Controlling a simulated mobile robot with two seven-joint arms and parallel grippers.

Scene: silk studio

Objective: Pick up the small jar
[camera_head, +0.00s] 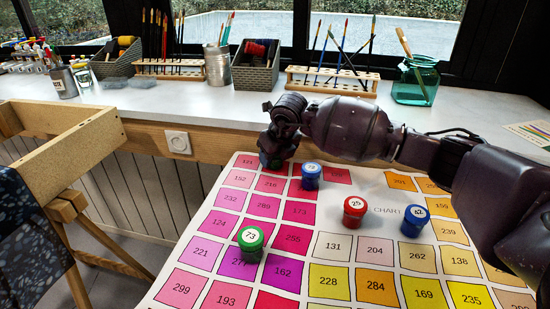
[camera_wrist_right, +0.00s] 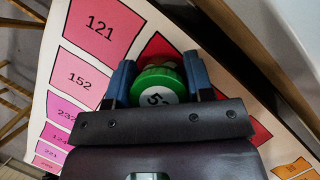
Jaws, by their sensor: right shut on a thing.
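My right gripper (camera_head: 273,160) reaches to the far edge of the colour chart (camera_head: 210,225). In the right wrist view its two fingers (camera_wrist_right: 160,85) are shut on a small jar with a green lid (camera_wrist_right: 157,80), one on each side. The lid has a white disc with a number partly hidden by the gripper. In the head view my arm and gripper mostly cover this jar. I cannot tell whether it touches the chart. Other small jars stand upright on the chart: a green one (camera_head: 250,242), a blue one (camera_head: 311,176), a red one (camera_head: 354,211) and another blue one (camera_head: 414,220). My left gripper is out of view.
Behind the chart runs a white counter (camera_head: 200,115) with brush racks (camera_head: 333,80), a metal can (camera_head: 217,66), woven baskets (camera_head: 255,70) and a teal glass jar (camera_head: 415,80). A wooden easel-like frame (camera_head: 75,145) stands at the left. The chart's front middle is clear.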

